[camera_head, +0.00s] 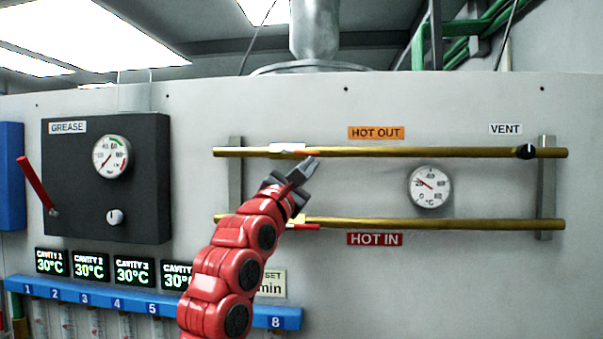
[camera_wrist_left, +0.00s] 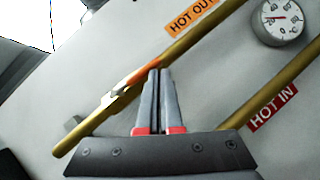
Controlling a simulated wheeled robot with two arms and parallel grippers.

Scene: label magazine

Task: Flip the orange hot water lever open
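The orange hot water lever (camera_head: 306,153) lies along the upper brass pipe, pointing right from a white valve body (camera_head: 287,148), left of the HOT OUT label. In the left wrist view the orange lever (camera_wrist_left: 147,70) runs along the pipe just left of my fingertips. My left gripper (camera_head: 310,167) is at the lever's right end, just below the pipe. In the left wrist view the fingers (camera_wrist_left: 160,74) are together with only a thin gap and nothing visible between them. I cannot tell whether they touch the lever. My right gripper is out of view.
A lower brass pipe (camera_head: 400,223) carries a red lever (camera_head: 305,226), partly behind my left gripper. A temperature gauge (camera_head: 429,187) sits between the pipes. A black vent knob (camera_head: 524,152) is at right. A grease panel (camera_head: 75,180) with a red handle (camera_head: 36,184) is at left.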

